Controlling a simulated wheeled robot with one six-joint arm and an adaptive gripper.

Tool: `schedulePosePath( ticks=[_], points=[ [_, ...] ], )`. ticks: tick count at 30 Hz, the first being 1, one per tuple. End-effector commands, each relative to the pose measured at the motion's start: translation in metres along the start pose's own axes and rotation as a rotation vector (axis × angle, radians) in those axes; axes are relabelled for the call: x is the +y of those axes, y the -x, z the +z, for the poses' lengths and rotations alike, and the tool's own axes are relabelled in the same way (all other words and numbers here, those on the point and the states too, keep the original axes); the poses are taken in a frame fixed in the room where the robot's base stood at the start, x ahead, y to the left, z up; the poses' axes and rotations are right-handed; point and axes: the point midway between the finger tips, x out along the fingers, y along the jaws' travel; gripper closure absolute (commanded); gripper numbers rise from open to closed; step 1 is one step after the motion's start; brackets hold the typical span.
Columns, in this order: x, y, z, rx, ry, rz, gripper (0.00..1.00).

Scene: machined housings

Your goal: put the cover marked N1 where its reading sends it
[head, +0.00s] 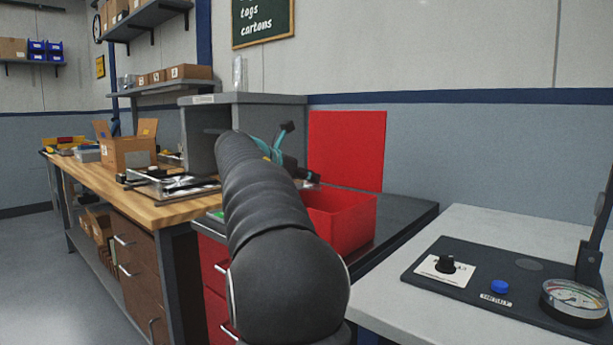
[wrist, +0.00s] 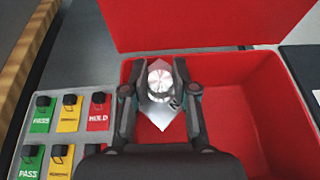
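A silver, diamond-shaped metal cover (wrist: 160,112) with a round raised boss sits between the fingers of my gripper (wrist: 158,95) in the wrist view. The fingers close on it from both sides. No N1 mark can be read on it. The cover is over the left part of an open red box (wrist: 225,95), which also shows in the head view (head: 345,222). In the head view my gripper (head: 290,160) is partly hidden behind my arm, above the box's back left side, and the cover cannot be made out there.
The box's red lid (head: 345,150) stands upright behind it. Left of it, a grey panel (wrist: 75,130) carries stampers with green, yellow and red labels. A pressure gauge (head: 575,298), blue button (head: 499,287) and black knob (head: 445,264) are on the right table. A wooden bench (head: 180,207) stands left.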

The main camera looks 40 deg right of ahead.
Motion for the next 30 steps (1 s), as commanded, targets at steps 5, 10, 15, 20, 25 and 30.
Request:
schedulePosePath(
  ticks=[5,10,15,20,25,30],
  points=[
    [0.000,0.000,0.000,0.000,0.000,0.000,0.51],
    [0.000,0.000,0.000,0.000,0.000,0.000,0.51],
    [0.001,0.004,0.011,-0.001,-0.002,0.001,0.51],
    [0.001,0.031,0.012,-0.001,0.000,0.005,0.51],
    [0.001,0.067,0.012,0.000,0.000,0.005,0.51],
    [0.001,0.098,0.012,-0.001,0.001,0.004,0.51]
  ],
)
